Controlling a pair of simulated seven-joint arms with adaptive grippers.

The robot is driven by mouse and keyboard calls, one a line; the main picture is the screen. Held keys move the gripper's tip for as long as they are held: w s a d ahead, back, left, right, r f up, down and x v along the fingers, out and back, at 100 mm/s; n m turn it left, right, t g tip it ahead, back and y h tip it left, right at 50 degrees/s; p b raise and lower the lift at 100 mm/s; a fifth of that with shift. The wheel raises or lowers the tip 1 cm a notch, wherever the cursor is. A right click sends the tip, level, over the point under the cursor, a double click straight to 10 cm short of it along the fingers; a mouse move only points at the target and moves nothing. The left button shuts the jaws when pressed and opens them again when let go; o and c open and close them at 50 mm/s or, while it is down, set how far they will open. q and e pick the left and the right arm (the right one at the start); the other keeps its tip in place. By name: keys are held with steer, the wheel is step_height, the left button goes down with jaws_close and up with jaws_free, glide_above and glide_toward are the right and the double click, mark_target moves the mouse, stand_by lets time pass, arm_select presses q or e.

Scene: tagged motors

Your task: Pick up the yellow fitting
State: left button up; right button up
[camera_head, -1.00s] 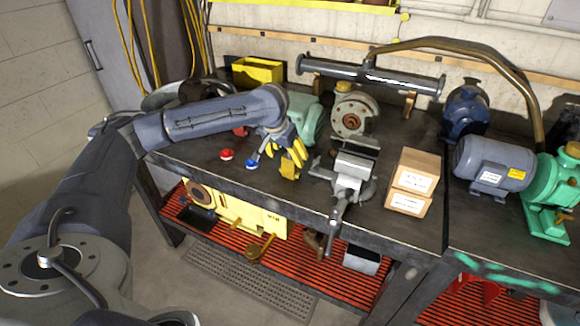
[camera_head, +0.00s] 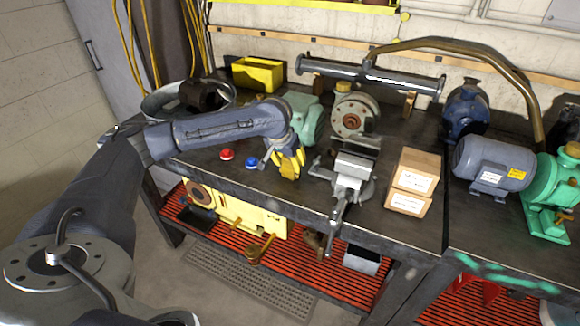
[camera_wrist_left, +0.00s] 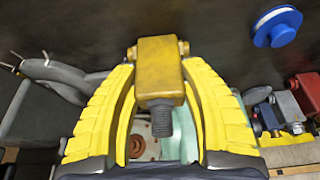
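The yellow fitting (camera_wrist_left: 158,68) shows in the left wrist view as a blocky body with side flanges and a dark threaded stem. In the head view the fitting (camera_head: 288,172) is on the bench near its front edge, partly hidden by my gripper. My left gripper (camera_head: 287,160) is down at it, its yellow fingers on either side. In the wrist view the fingertips (camera_wrist_left: 160,75) lie close against both sides of the fitting; whether they press on it is unclear. My right gripper is not in view.
A red button (camera_head: 227,154) and a blue button (camera_head: 251,162) lie left of the gripper. A vise (camera_head: 352,172) stands close on its right, with boxes (camera_head: 411,182) beyond. A green motor (camera_head: 302,115) and a round-flanged pump (camera_head: 352,118) stand behind.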

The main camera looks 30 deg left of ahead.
arm_select(q)
steer(key=c, duration=0.6)
steer(key=shift+r, duration=0.1)
steer(key=shift+c, duration=0.2)
step_height(320, 180, up, 20)
steer(key=w+d+r, duration=0.2)
steer(key=d, duration=0.8)
steer(key=w+d+r, duration=0.2)
steer(key=d, duration=0.8)
steer(key=shift+d+n, duration=0.15)
steer(key=shift+n, duration=0.25)
